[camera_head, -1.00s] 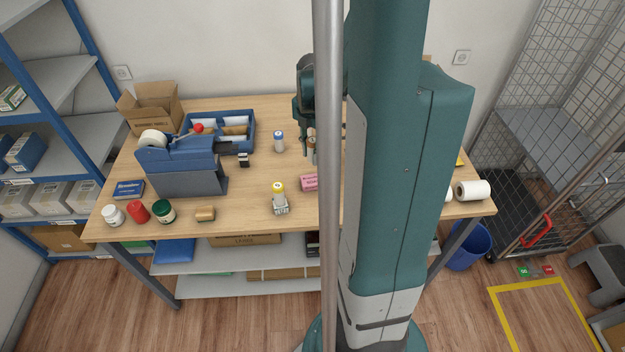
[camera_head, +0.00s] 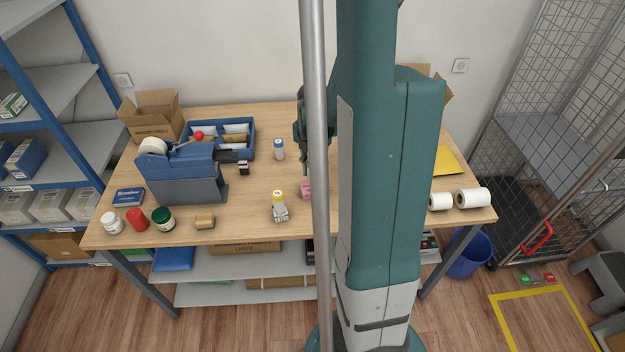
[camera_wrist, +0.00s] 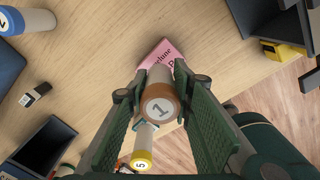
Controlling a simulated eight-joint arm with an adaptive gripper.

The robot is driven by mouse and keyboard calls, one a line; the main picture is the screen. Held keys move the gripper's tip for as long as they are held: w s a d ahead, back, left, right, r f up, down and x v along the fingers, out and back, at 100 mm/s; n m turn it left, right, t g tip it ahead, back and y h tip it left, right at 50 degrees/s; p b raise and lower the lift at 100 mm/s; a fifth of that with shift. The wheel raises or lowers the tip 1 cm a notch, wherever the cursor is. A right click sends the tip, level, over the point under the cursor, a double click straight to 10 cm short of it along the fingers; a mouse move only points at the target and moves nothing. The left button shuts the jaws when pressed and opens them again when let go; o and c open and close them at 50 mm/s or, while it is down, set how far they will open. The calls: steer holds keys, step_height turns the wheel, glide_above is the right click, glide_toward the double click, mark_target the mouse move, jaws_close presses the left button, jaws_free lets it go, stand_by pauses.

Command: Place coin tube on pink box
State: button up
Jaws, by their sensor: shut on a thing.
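My gripper (camera_wrist: 158,88) is shut on a coin tube (camera_wrist: 159,102) with a copper-brown end marked 1. The pink box (camera_wrist: 163,52) lies on the table beyond and below the held tube in the wrist view; the tube covers part of it. Whether they touch cannot be told. In the head view the pink box (camera_head: 306,191) shows left of my column, partly hidden by a grey pole. The held tube is hidden there.
A blue tape dispenser (camera_head: 185,170), a blue tray (camera_head: 253,137) and several small jars fill the table's left side. White rolls (camera_head: 473,198) lie at the right front, with a yellow envelope (camera_head: 447,160) behind. The table between the dispenser and tubes is mostly clear.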

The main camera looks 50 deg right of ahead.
mark_target(312, 161)
steer(key=shift+f, duration=0.1)
steer(key=shift+f, duration=2)
steer(key=shift+f+b, duration=0.2)
steer(key=shift+b, duration=0.1)
steer(key=o, duration=0.9)
steer(key=shift+o, duration=0.2)
steer(key=shift+r, duration=0.15)
steer(key=shift+r+p, duration=0.45)
steer(key=shift+r, duration=5.6)
